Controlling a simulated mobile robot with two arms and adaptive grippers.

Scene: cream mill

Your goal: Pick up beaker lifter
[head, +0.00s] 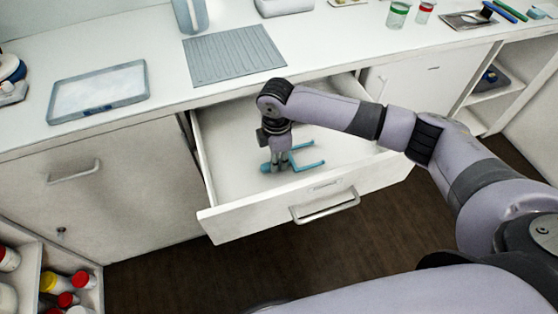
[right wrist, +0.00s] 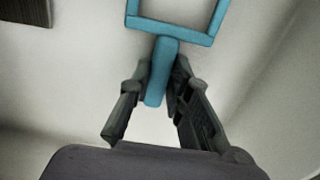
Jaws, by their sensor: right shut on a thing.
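The beaker lifter (head: 307,165) is a blue tool with an open fork-like frame and a short handle. It is inside the open drawer (head: 230,150), low over or on its white bottom; I cannot tell if it touches. My right gripper (head: 276,166) reaches down into the drawer from above and is shut on the lifter's handle. In the right wrist view the blue handle (right wrist: 160,75) sits between the fingers of my right gripper (right wrist: 160,90), and the square frame (right wrist: 214,22) extends beyond them. My left gripper does not show.
The drawer front with its metal handle (head: 325,207) sticks out from the counter. On the counter are a grey ribbed mat (head: 233,54), a tray (head: 98,90) and small cups (head: 397,14). An open shelf with several bottles (head: 56,284) stands at lower left.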

